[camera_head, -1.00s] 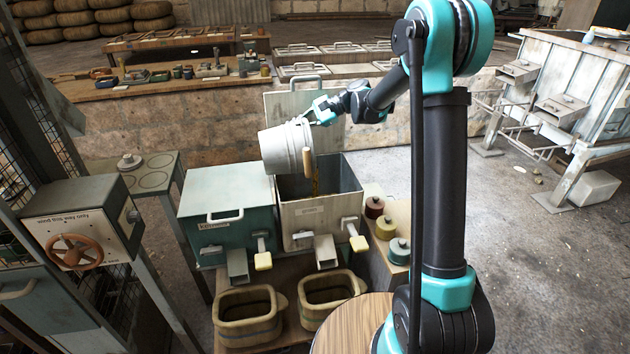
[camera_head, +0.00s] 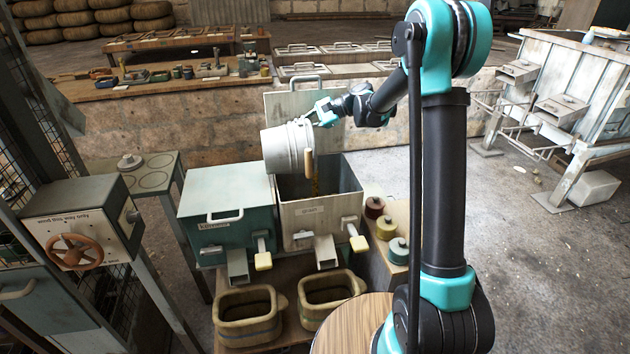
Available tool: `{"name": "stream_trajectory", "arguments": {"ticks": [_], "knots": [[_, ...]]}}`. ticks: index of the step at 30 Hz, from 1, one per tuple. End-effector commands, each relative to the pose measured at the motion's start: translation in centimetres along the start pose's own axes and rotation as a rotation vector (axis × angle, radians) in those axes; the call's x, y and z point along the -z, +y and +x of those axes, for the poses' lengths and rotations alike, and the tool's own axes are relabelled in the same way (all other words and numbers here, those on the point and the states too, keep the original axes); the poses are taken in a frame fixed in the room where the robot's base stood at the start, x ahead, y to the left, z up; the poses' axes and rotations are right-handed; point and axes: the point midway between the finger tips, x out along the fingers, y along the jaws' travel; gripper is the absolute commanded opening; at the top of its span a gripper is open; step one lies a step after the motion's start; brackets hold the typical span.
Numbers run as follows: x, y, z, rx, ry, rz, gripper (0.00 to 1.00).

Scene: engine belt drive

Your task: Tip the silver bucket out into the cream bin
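The silver bucket (camera_head: 281,150) hangs tilted over the cream bin, its rim end toward the right. A wooden grip on its wire handle dangles at the rim. The cream bin (camera_head: 318,215) stands with its lid raised at the back. How much is in the bucket is hidden.
A closed green bin (camera_head: 228,190) stands directly left of the cream bin. Two wooden tubs (camera_head: 248,316) sit below in front. Several small lidded tins (camera_head: 386,228) stand to the right. A stone wall runs behind. The floor at right is open.

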Motion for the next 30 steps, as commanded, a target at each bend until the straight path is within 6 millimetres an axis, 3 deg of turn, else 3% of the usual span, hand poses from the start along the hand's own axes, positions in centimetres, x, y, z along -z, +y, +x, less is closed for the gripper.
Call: {"name": "stream_trajectory", "arguments": {"ticks": [30], "knots": [[0.08, -0.07, -0.61, 0.029, -0.037, 0.007, 0.0]]}}
